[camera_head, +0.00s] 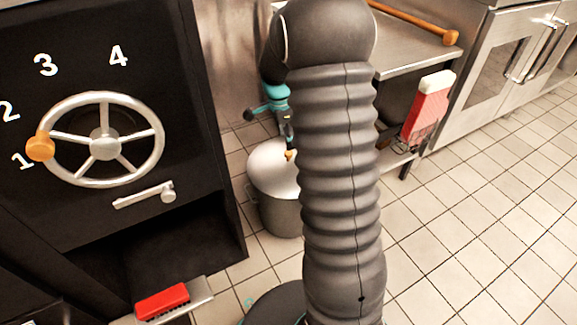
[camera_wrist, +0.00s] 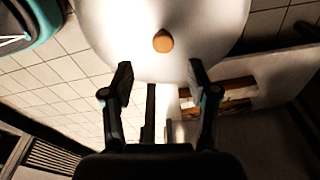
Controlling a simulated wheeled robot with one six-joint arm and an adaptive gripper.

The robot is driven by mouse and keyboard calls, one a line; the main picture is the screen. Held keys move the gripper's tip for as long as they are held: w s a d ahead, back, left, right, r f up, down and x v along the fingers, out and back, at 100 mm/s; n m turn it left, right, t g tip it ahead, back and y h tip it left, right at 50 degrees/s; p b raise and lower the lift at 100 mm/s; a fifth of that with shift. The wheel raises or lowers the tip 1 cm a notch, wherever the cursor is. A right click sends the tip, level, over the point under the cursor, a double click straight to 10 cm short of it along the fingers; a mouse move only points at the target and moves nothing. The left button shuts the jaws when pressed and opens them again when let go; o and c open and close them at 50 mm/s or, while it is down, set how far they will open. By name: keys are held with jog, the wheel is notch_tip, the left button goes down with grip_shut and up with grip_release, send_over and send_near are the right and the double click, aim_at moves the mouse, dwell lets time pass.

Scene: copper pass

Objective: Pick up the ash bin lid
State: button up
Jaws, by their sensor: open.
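The ash bin lid (camera_head: 270,170) is a pale metal dome on a round grey bin (camera_head: 280,213) on the tiled floor, partly hidden behind my arm. In the wrist view the lid (camera_wrist: 215,25) fills the top middle, with its round orange-brown knob (camera_wrist: 163,41) near the centre. My gripper (camera_wrist: 160,72) is open and empty. Its two fingertips stand apart, to the left and right of the knob's line and below it in the picture. In the head view my gripper (camera_head: 288,138) hangs just above the lid, partly hidden by my arm.
A black panel with a silver handwheel (camera_head: 105,145) and numbers stands at left, with a red block (camera_head: 162,301) on a ledge below. A steel table (camera_head: 415,50) with a wooden rod stands behind, and a red-and-white item (camera_head: 428,108) beside it. The right floor is clear.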

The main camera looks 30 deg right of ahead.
aim_at(288, 152)
jog(key=shift+w+d+f+b, duration=0.1)
jog(key=shift+d+f+b, duration=0.1)
jog(key=shift+f, duration=1.1)
jog(key=shift+d+f+b, duration=0.1)
jog(key=shift+f+b, duration=0.15)
jog(key=shift+f, duration=1.05)
jog(key=shift+w+d+f+b, duration=0.1)
jog(key=shift+f+b, duration=0.1)
jog(key=shift+f, duration=1.1)
grip_shut()
